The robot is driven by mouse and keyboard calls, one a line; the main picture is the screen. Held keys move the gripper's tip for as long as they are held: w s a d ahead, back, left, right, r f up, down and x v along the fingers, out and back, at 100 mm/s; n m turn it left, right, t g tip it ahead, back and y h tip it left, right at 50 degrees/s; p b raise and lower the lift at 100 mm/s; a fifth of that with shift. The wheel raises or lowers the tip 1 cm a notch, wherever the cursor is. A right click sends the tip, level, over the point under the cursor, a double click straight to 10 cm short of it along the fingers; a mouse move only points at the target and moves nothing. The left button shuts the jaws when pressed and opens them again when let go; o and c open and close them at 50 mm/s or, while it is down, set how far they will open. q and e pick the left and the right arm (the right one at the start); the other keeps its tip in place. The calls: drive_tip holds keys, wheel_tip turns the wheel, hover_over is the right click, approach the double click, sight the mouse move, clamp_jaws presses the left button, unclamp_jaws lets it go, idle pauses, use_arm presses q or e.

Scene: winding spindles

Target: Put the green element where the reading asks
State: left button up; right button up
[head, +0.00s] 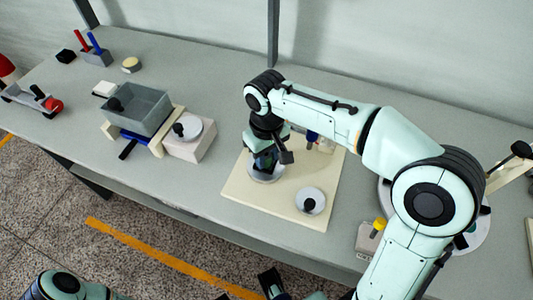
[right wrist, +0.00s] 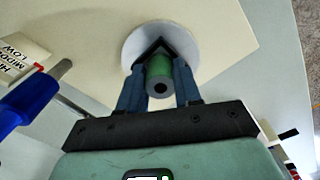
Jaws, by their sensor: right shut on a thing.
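My right gripper (head: 265,163) points down over a white disc (head: 264,176) on a cream board (head: 240,190). In the right wrist view my right gripper (right wrist: 160,85) is shut on the green element (right wrist: 158,74), a short cylinder with a dark hole in its end. The white disc (right wrist: 135,45) lies right behind the element; I cannot tell whether they touch. In the head view the fingers mostly hide the element. A label card (right wrist: 20,58) reading HI, MIDDLE, LOW shows at the left. Parts of my left arm show at the bottom edge; its jaws are not clear.
A second disc with a black knob (head: 311,201) sits on the board's front right. A blue part with a metal rod (right wrist: 30,100) is near my right gripper. A grey bin (head: 137,108) and a white block (head: 190,146) stand left. Table is clear between block and board.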

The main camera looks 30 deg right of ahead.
drive_tip(key=shift+s+f, duration=0.2)
drive_tip(key=shift+f, duration=0.45)
drive_tip(key=o, duration=1)
drive_tip(key=shift+d, duration=0.1)
drive_tip(key=shift+w+r+p, duration=0.2)
drive_tip(key=shift+r+p, duration=1.45)
drive_tip(key=shift+r, duration=5.1)
